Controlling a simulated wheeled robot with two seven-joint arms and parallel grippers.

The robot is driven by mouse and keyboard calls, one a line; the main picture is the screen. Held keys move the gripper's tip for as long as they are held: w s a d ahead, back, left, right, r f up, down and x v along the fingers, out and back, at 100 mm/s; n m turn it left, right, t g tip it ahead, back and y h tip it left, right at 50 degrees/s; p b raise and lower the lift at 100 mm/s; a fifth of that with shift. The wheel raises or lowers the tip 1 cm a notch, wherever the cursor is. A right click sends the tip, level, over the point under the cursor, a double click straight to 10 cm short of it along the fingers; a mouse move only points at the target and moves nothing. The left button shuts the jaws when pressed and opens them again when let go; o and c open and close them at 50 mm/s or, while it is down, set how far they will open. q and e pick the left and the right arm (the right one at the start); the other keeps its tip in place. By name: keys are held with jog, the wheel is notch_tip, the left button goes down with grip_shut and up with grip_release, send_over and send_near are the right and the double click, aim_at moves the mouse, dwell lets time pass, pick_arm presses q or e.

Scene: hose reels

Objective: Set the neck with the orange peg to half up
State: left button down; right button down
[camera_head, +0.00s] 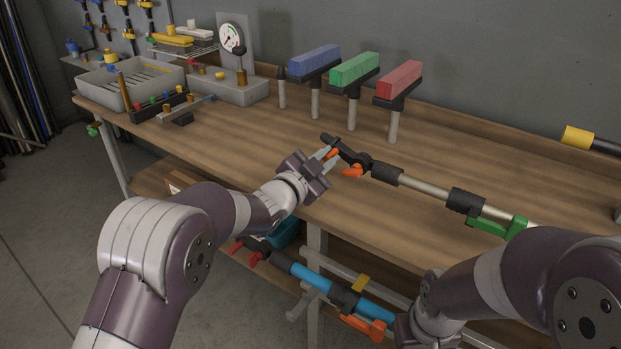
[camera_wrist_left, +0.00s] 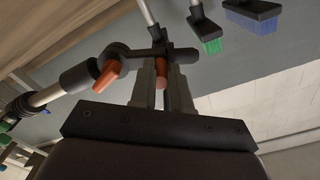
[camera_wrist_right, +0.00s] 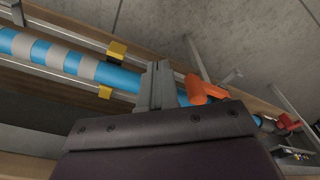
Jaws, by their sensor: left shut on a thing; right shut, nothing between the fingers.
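The black neck (camera_head: 345,150) sits at the left end of a metal pole (camera_head: 425,186) lying over the bench. Its short orange peg (camera_head: 332,154) is between the fingers of my left gripper (camera_head: 325,160), which is shut on it. The left wrist view shows the peg (camera_wrist_left: 162,78) gripped below the neck's black bar (camera_wrist_left: 140,52). An orange lever (camera_head: 352,171) stands at the neck's joint, just beside the gripper and apart from its fingers. My right gripper (camera_wrist_right: 158,85) is shut and empty, near a blue pole with an orange lever (camera_wrist_right: 203,90).
Blue, green and red brush heads (camera_head: 354,69) stand on posts at the back. A green lever (camera_head: 490,228) sits further right on the metal pole. The blue pole (camera_head: 312,277) lies below the bench's front edge. Bins and a dial gauge (camera_head: 231,38) are at the back left.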

pick_arm(q)
jog(key=shift+m+b, duration=0.3)
jog(key=shift+m, duration=0.2)
jog(key=shift+s+d+r+m+b, duration=0.25)
jog(key=shift+r+m+b, duration=0.25)
jog(key=shift+m+b, duration=0.4)
jog(key=shift+s+d+r+m+b, duration=0.2)
jog(key=shift+r+m+b, duration=0.3)
jog(key=shift+m+b, duration=0.4)
jog(key=shift+d, duration=0.1)
jog(key=c, duration=1.1)
grip_release()
jog(key=v, duration=1.2)
jog(key=shift+s+a+p, duration=0.2)
jog(key=shift+s+p, duration=0.05)
jog(key=shift+p, duration=0.1)
